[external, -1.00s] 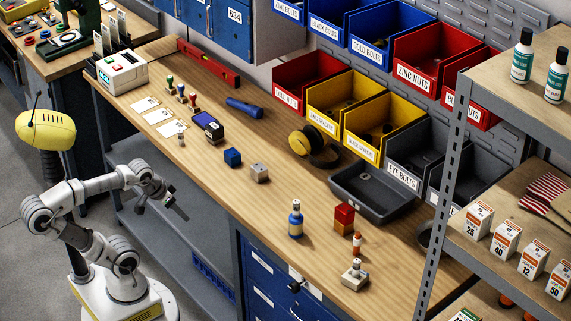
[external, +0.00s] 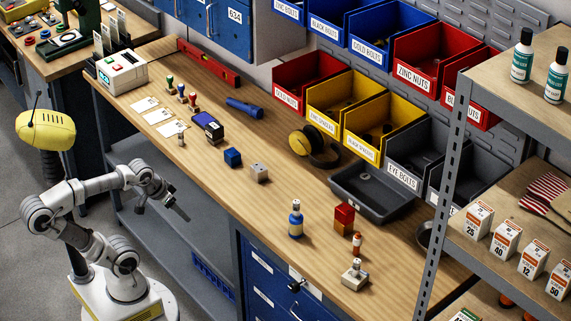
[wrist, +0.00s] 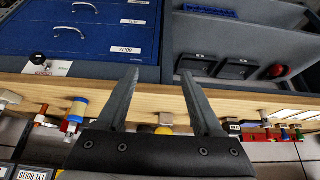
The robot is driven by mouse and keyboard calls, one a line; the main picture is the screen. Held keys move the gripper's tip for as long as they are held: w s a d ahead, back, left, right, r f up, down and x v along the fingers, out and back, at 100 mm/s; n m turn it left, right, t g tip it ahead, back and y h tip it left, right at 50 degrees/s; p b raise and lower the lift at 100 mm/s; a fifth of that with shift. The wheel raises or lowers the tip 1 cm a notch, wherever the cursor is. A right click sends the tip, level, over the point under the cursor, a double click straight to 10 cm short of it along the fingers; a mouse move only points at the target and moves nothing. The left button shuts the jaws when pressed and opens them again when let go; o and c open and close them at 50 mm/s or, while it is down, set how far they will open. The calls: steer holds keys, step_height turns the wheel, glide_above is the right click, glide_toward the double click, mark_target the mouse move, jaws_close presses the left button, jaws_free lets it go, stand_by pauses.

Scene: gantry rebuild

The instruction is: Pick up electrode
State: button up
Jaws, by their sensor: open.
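No object on the wooden bench (external: 325,215) is clearly marked as the electrode, and I cannot tell which one it is. Candidates are a small upright pale cylinder (external: 181,139) by the paper cards and an orange-and-white upright piece (external: 357,243) near the front right. My gripper (external: 180,208) is in front of the bench's near edge, apart from everything on top. In the wrist view, its two dark fingers (wrist: 160,76) are spread with nothing between them.
A shelf post (external: 444,195) rises at right.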

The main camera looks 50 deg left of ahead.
steer(key=w+d+r+n+t+h+p, duration=0.25)
steer(key=w+d+r+p, duration=0.25)
steer(key=w+r, duration=0.6)
steer(key=w+d+r+n+t+h+p, duration=0.15)
steer(key=w+d+r+n+p, duration=0.35)
steer(key=w, duration=0.9)
steer(key=m+t+p, duration=0.3)
steer(key=m+p, duration=0.9)
glide_toward(354, 242)
steer(key=shift+h, duration=0.4)
steer(key=x, duration=0.9)
steer(key=shift+a+f, duration=0.2)
steer(key=shift+a, duration=0.1)
steer(key=shift+p+x, duration=0.3)
steer(key=shift+x, duration=2.4)
steer(key=shift+w+a+r, duration=0.15)
steer(key=shift+r, duration=0.05)
jaws_close()
